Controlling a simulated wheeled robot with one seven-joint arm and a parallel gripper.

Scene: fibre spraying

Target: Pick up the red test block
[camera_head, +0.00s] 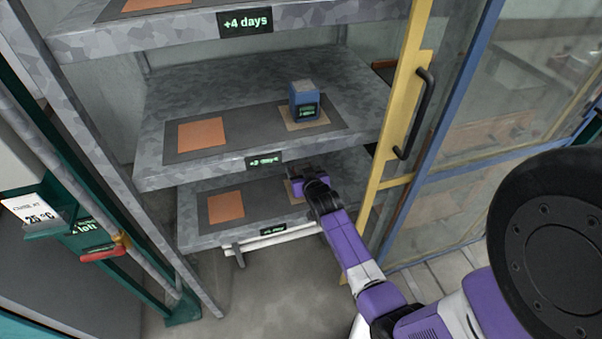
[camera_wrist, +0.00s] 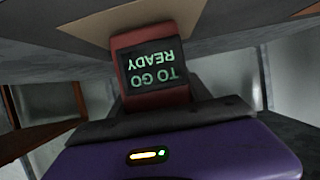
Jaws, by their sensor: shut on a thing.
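The red test block (camera_wrist: 122,72) is in the wrist view, with a dark screen reading "READY TO GO" upside down. My gripper (camera_wrist: 160,112) is shut on it. The block is against or very near a tan square (camera_wrist: 95,25) on the shelf surface; I cannot tell if it touches. In the head view my gripper (camera_head: 303,181) reaches in over the right side of the lower shelf (camera_head: 265,196), and my own arm and gripper mostly hide the block there.
A blue block (camera_head: 304,103) stands on the middle shelf (camera_head: 165,110), above my gripper. An orange square (camera_head: 226,206) lies bare on the lower shelf. A yellow door frame (camera_head: 397,110) with a black handle (camera_head: 424,112) stands close right of my arm.

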